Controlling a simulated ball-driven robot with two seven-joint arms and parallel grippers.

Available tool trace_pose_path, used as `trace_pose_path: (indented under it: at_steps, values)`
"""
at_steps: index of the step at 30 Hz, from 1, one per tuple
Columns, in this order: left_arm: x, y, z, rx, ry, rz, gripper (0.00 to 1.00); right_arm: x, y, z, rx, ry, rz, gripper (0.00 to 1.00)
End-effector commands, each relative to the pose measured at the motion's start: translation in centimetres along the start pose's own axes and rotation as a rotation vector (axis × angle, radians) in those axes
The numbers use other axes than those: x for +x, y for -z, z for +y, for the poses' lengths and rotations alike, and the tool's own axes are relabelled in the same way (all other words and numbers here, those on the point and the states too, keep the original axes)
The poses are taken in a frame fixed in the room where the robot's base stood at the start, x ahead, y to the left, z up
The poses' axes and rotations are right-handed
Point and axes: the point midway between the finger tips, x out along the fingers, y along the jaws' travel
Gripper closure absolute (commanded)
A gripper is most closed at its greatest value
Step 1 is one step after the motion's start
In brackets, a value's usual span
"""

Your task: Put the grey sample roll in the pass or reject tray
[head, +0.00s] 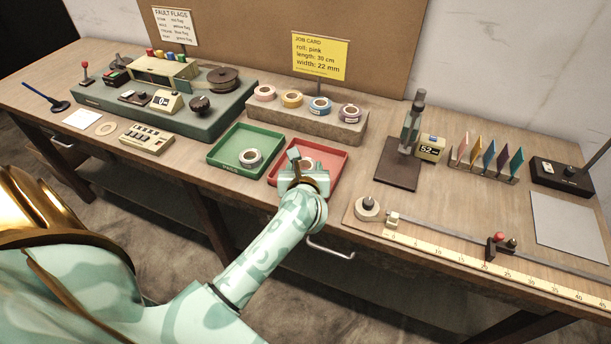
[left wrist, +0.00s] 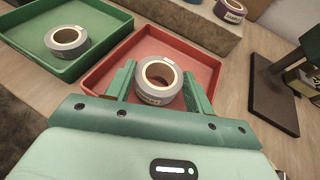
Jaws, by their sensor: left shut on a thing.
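A grey roll (left wrist: 158,80) with a pale core sits between the two fingers of my left gripper (left wrist: 160,88), which is shut on it. In the head view the left gripper (head: 303,165) is over the red tray (head: 335,157), and the roll (head: 307,163) is partly hidden by it. I cannot tell whether the roll touches the tray floor. A second grey roll (head: 250,158) lies in the green tray (head: 222,148), left of the red one; it also shows in the left wrist view (left wrist: 66,40). My right gripper is not in view.
Behind the trays a grey block (head: 300,117) carries several coloured rolls. A press-like stand (head: 400,172) is to the right, and a ruler rail (head: 450,235) runs along the front right. A green machine base (head: 200,122) stands at the left.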

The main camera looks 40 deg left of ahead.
Motion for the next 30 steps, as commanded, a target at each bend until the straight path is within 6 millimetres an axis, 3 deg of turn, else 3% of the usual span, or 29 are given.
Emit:
trace_pose_path:
  at_steps: [1, 3, 14, 15, 16, 26, 30]
  values:
    - [0.5, 1.5, 0.0, 0.003, -0.001, 0.005, 0.72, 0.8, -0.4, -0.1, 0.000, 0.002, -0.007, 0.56]
    - [0.8, 2.0, 0.0, 0.003, 0.000, 0.003, 0.72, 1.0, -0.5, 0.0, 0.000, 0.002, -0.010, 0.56]
    - [0.8, 2.2, 0.0, 0.001, 0.000, 0.002, 0.72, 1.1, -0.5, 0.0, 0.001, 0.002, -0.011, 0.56]
    - [0.7, 2.1, 0.0, 0.001, 0.000, 0.001, 0.36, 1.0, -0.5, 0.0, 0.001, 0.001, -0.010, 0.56]
    - [0.7, 2.0, 0.0, 0.001, 0.000, 0.001, 0.28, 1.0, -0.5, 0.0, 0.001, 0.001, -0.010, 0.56]
    - [0.6, 1.7, 0.0, 0.000, 0.001, 0.000, 0.25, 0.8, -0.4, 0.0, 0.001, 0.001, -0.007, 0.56]
    - [-1.3, 1.3, 0.0, 0.000, 0.002, 0.001, 0.25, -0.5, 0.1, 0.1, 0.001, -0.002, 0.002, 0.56]
